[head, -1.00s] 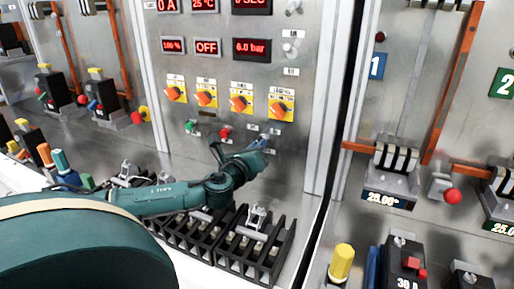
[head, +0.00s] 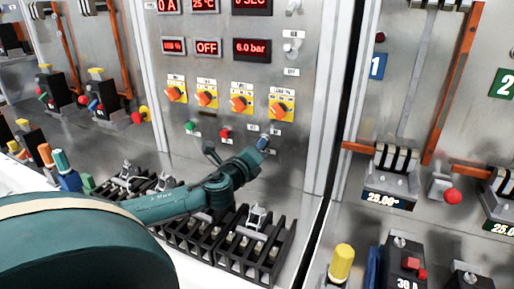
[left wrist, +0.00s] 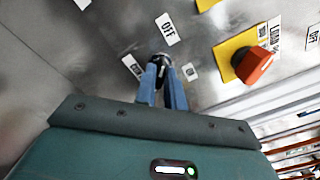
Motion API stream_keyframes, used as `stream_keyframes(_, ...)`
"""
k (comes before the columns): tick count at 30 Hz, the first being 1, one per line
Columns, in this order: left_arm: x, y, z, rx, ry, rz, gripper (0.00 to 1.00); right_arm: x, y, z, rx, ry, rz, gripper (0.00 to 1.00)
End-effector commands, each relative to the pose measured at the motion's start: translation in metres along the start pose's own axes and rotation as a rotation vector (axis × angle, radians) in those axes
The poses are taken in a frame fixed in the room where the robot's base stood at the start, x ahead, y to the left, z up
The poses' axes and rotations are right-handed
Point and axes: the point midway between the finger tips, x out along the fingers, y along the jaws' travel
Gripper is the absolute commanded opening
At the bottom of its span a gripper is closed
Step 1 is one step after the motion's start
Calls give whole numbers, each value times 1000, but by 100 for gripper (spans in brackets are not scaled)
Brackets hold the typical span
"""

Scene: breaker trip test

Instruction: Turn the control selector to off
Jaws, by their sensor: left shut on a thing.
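The control selector (left wrist: 160,59) is a small dark and grey knob on the metal panel, seen in the left wrist view between my blue fingertips. An OFF label (left wrist: 167,29) is above it, with smaller labels at either side; which way its pointer faces is hidden. My left gripper (left wrist: 162,78) is shut on the selector. In the head view the left gripper (head: 262,144) reaches the lower right of the control panel (head: 215,62), and the selector is mostly hidden there. My right gripper is not in view.
Several orange knobs on yellow plates (head: 240,103) sit above my gripper. A red button (head: 225,133) and a green button (head: 191,127) are to its left. Black terminal blocks (head: 250,250) stand below my arm. A yellow-capped post (head: 342,262) stands at the lower right.

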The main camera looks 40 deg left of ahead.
Motion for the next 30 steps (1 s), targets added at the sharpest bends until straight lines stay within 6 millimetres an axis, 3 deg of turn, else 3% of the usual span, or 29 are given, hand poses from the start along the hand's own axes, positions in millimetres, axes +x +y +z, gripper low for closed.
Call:
stream_keyframes(4, 0, 0, 1, -4, -2, 0, 0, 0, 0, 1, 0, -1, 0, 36)
stream_keyframes(5, 0, 0, 1, -3, -2, 0, 12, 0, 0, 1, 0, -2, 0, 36)
stream_keyframes(13, 0, 0, 0, -2, -1, 0, 33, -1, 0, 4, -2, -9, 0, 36)
stream_keyframes(23, -4, 0, 0, 0, 0, 0, 33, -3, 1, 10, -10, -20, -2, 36)
stream_keyframes(30, -32, 2, -2, 1, 4, 2, 33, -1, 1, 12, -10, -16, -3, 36)
